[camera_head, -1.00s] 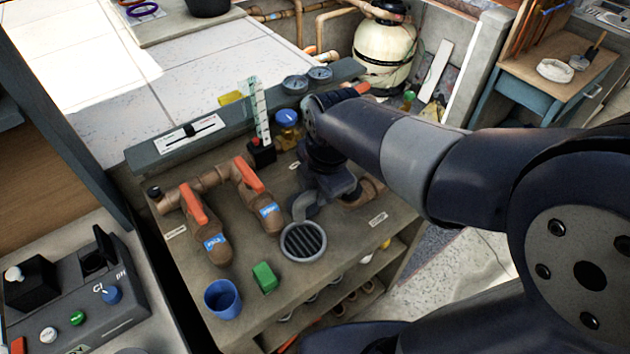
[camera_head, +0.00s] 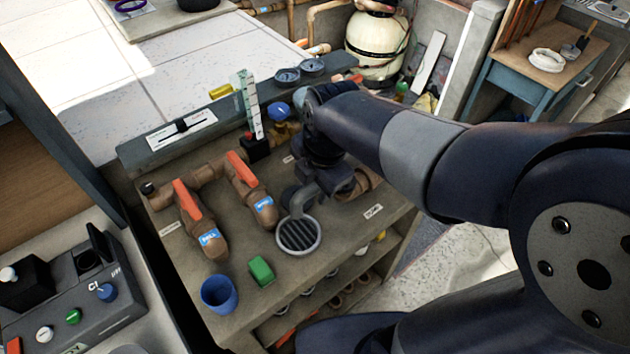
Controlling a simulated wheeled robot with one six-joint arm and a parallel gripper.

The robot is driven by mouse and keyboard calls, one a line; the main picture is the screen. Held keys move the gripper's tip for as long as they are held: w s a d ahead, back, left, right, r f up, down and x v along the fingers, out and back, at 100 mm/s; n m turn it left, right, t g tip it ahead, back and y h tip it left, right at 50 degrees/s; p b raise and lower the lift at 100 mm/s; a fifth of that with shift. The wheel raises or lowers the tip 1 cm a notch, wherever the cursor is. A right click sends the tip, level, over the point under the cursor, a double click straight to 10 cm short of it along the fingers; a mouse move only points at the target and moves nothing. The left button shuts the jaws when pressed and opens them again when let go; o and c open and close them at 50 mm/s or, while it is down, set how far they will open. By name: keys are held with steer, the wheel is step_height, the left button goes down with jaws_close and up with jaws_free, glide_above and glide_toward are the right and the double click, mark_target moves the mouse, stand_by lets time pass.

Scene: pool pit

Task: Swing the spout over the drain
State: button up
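A round drain (camera_head: 298,235) with a dark slatted grate and a light rim is set in the bench top. A grey curved tube, apparently the spout (camera_head: 300,204), shows at the drain's far edge. Its near end appears to reach the rim; I cannot tell whether it is over the grate. My gripper (camera_head: 335,180) points down just behind and right of the spout, close to it or touching it. My wrist hides the fingertips and part of the spout, so I cannot see whether the gripper is open or shut.
Left of the drain are two brown pipe valves with orange handles (camera_head: 187,200) (camera_head: 242,169). A blue cup (camera_head: 219,294) and a green block (camera_head: 262,270) stand in front. A ruler-like gauge (camera_head: 249,105) and a blue-topped knob (camera_head: 279,110) stand behind. A control box (camera_head: 75,310) is at lower left.

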steer(key=shift+o, duration=0.2)
step_height(320, 180, up, 11)
steer(key=s+d, duration=0.1)
steer(key=shift+s+f, duration=0.2)
steer(key=shift+s, duration=0.15)
steer(key=shift+d+f, duration=0.1)
stand_by(0.3)
steer(key=f, duration=0.3)
steer(key=w+f, duration=0.1)
steer(key=f, duration=0.3)
steer(key=a+f, duration=0.1)
steer(key=f, duration=0.2)
steer(key=shift+w+a+f, duration=0.1)
steer(key=shift+w+f, duration=0.2)
steer(key=shift+w, duration=0.1)
steer(key=shift+r, duration=0.1)
